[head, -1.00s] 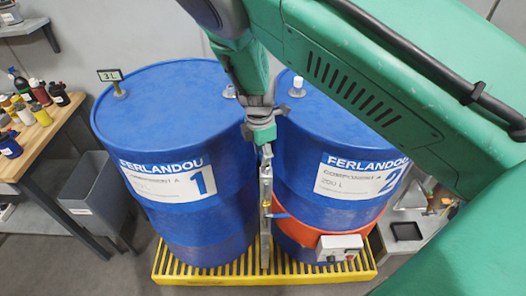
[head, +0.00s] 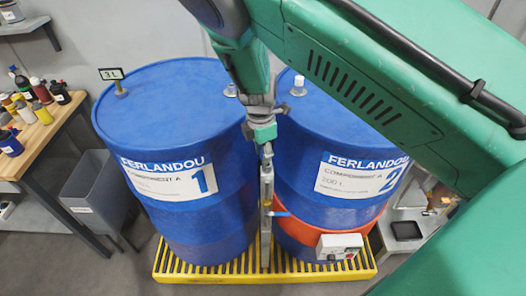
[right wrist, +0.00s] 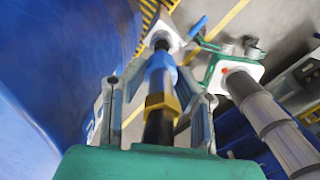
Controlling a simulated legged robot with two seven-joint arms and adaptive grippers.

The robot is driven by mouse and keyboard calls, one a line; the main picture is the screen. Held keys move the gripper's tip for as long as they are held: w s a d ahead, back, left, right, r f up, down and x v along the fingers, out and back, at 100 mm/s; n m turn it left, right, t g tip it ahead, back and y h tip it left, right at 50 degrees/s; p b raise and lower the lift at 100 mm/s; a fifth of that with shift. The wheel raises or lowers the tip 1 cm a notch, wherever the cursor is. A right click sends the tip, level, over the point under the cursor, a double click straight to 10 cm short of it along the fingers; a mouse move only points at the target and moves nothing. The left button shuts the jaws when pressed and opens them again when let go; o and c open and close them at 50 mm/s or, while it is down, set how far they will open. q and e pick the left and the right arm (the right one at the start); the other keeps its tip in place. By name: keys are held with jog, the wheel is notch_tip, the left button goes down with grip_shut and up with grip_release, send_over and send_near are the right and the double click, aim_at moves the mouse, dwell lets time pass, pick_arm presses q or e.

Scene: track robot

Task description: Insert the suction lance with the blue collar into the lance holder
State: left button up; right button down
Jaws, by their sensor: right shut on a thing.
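The suction lance is a dark rod with a blue collar (right wrist: 161,66) and a brass-coloured nut (right wrist: 162,104) in the right wrist view. My right gripper (right wrist: 158,98) has a finger on each side and is shut on the lance. The collar is hidden there. My left gripper is not in view.
Two blue drums, number 1 (head: 165,110) and number 2 (head: 330,135), stand close on a yellow grated pallet (head: 200,272). A small control box (head: 339,247) sits on the right drum's orange band. A bench with bottles (head: 48,130) and a grey bin (head: 105,195) stand left.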

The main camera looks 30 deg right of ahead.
jog(key=shift+d, duration=0.35)
jog(key=shift+d, duration=0.15)
dwell(1.2)
jog(key=shift+f, duration=1.5)
jog(key=c, duration=1.2)
grip_release()
